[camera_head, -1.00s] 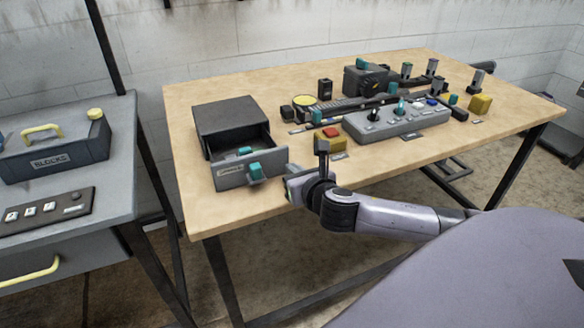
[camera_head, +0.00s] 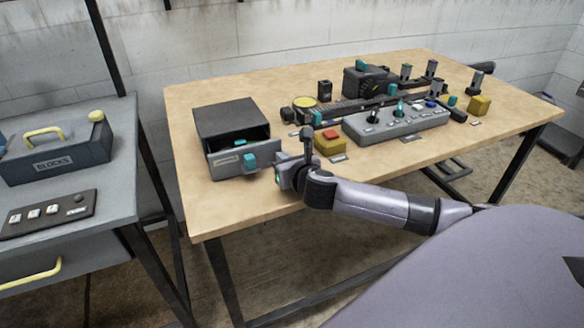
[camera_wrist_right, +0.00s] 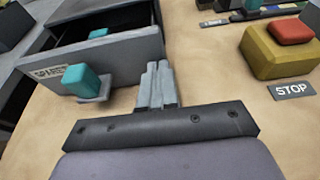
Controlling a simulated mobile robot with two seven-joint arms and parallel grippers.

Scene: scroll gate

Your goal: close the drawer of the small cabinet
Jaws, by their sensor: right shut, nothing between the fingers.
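The small dark grey cabinet (camera_head: 225,117) stands at the left of the wooden table. Its drawer (camera_head: 226,164) is partly open, with a teal handle (camera_head: 249,163) on its grey front and a teal item visible inside. In the right wrist view the drawer front (camera_wrist_right: 120,57) carries a label and the teal handle (camera_wrist_right: 84,82). My right gripper (camera_head: 281,172) is shut and empty at the right end of the drawer front. Its closed fingers (camera_wrist_right: 158,84) reach up against or very near the front's right end; I cannot tell whether they touch. My left gripper is not in view.
A yellow box with a red STOP button (camera_head: 329,142) stands right of the cabinet. A grey control panel (camera_head: 396,121) and several small devices lie further right and back. The table's front left corner is clear. A grey side bench (camera_head: 118,181) stands left.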

